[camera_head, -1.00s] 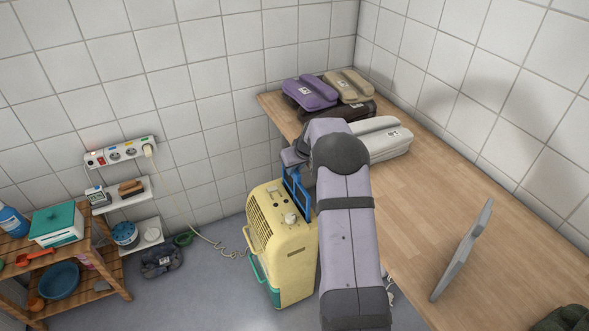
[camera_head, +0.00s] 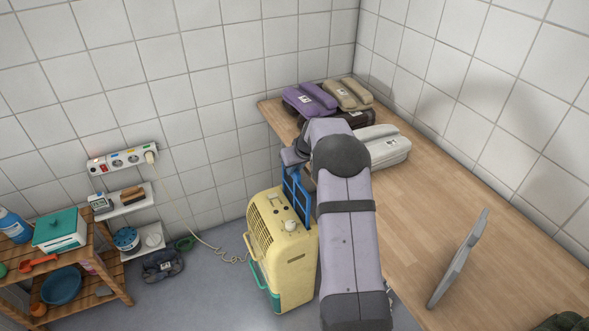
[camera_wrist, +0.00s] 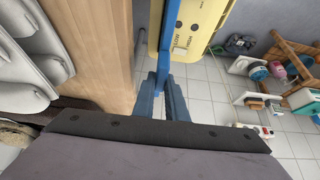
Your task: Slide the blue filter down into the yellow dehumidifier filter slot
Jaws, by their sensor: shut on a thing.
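The blue filter (camera_head: 297,192) is an open frame, held upright at the back right top edge of the yellow dehumidifier (camera_head: 283,255). My gripper (camera_head: 291,160) is shut on the filter's upper end; my arm partly hides it. In the wrist view, my gripper (camera_wrist: 163,100) has its fingers closed on the filter (camera_wrist: 165,62), seen nearly edge-on beside the dehumidifier (camera_wrist: 203,22). The slot itself is hidden, so I cannot tell whether the filter's lower edge is inside it.
A wooden counter (camera_head: 450,220) lies right of my arm, with purple (camera_head: 309,99), beige (camera_head: 348,93) and pale grey (camera_head: 385,146) cases and a standing grey panel (camera_head: 460,258). A power strip (camera_head: 122,155) and a wooden shelf (camera_head: 105,262) are at left.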

